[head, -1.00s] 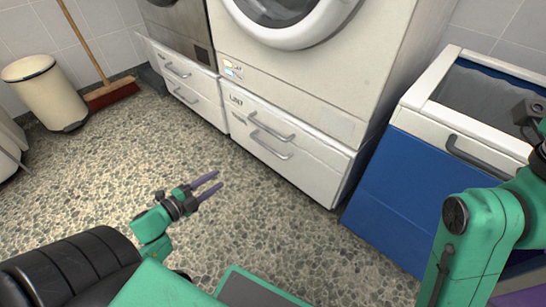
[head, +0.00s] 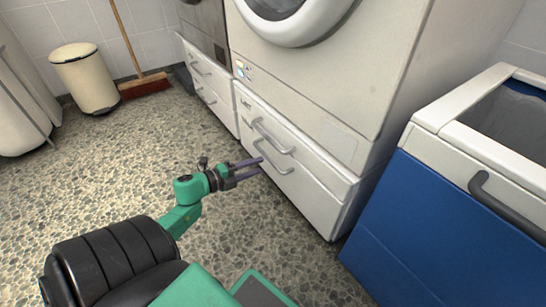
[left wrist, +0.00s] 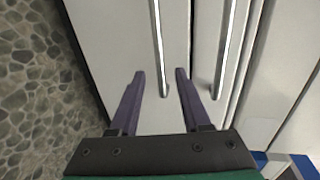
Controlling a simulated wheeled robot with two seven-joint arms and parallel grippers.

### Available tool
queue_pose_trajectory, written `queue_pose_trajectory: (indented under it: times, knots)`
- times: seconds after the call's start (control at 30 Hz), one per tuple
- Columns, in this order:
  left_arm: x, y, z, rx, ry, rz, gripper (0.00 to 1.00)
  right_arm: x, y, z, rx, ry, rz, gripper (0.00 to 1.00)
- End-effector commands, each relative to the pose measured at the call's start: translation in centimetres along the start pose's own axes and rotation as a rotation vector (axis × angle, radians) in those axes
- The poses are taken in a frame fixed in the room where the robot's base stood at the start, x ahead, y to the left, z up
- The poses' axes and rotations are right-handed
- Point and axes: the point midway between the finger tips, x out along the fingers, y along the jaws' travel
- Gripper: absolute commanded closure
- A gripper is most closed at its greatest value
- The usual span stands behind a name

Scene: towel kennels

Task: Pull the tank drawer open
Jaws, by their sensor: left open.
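Two white drawers sit one above the other under the near white machine, both closed. The upper drawer (head: 318,165) has a small dark label at its left end, too blurred to read surely. The lower drawer (head: 318,203) has a grey bar handle (head: 274,160), which also shows in the left wrist view (left wrist: 160,50). I cannot tell by label which is the tank drawer. My left gripper (head: 261,166) is open and empty, its purple fingers at the lower handle. In the left wrist view the fingers (left wrist: 160,74) lie either side of that handle's end; contact is unclear. My right gripper is out of view.
A blue bin with a white top (head: 425,225) stands right of the machine. A second machine with drawers (head: 208,80) stands to the left. A cream pedal bin (head: 86,80) and a broom (head: 143,86) are at the back wall. The speckled floor in front is clear.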

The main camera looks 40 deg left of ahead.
Motion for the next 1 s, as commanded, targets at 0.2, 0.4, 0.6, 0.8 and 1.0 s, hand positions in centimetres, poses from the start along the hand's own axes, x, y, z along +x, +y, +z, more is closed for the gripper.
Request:
queue_pose_trajectory:
  times: [0.2,0.4,0.6,0.8,1.0]
  knots:
    - [5.2,0.5,0.0,0.002,0.001,-0.003,0.53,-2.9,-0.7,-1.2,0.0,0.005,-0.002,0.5]
    - [6.7,0.1,0.0,0.0,-0.001,0.0,0.53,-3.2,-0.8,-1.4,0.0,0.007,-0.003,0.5]
    - [6.7,0.0,0.0,-0.001,-0.001,0.001,0.57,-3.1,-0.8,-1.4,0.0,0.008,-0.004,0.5]
    - [6.7,0.0,0.0,-0.002,-0.001,0.0,1.0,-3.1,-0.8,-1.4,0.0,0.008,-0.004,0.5]
    - [6.7,0.0,0.0,-0.002,0.0,0.0,1.0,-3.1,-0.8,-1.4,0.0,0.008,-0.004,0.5]
